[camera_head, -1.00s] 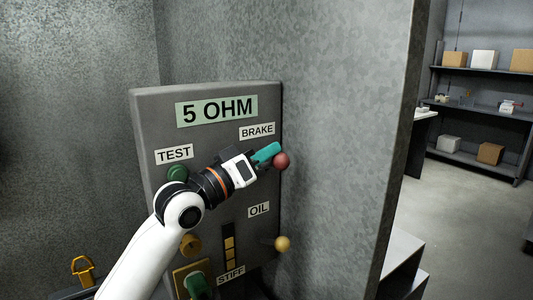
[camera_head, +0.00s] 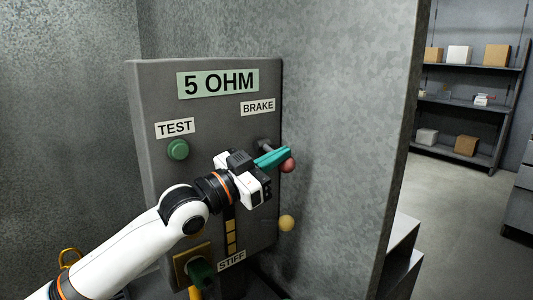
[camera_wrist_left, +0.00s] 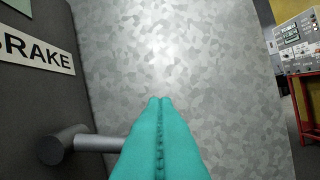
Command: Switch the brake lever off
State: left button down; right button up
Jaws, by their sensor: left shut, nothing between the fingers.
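The brake lever has a red ball knob (camera_head: 288,166) at the panel's right edge, below the BRAKE label (camera_head: 257,107). Its grey pivot shows just left of the knob. My left gripper (camera_head: 284,153) is shut and empty, its teal fingers across the lever just above the knob, partly covering it. They seem to touch the lever, though contact is not clear. In the left wrist view, the grey lever rod (camera_wrist_left: 98,143) runs from the panel behind the shut fingers (camera_wrist_left: 160,103), and the red knob is hidden. My right gripper is not in view.
The grey panel (camera_head: 155,90) also carries a green TEST button (camera_head: 178,149), a yellow ball knob (camera_head: 286,223) and a green STIFF handle (camera_head: 201,271). A grey wall (camera_head: 340,120) stands close on the right. Shelves (camera_head: 470,105) with boxes are far behind.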

pick_arm(q)
jog(key=shift+d+f, duration=0.3)
jog(key=shift+f, duration=0.5)
jog(key=shift+w+a+f, duration=0.1)
jog(key=shift+a+f, duration=0.05)
jog(key=shift+f, duration=0.15)
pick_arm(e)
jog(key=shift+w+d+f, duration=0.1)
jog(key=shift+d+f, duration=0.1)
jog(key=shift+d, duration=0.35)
pick_arm(q)
jog(key=shift+f, duration=0.1)
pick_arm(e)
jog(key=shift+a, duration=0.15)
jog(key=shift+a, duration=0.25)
pick_arm(q)
jog(key=shift+f, duration=0.1)
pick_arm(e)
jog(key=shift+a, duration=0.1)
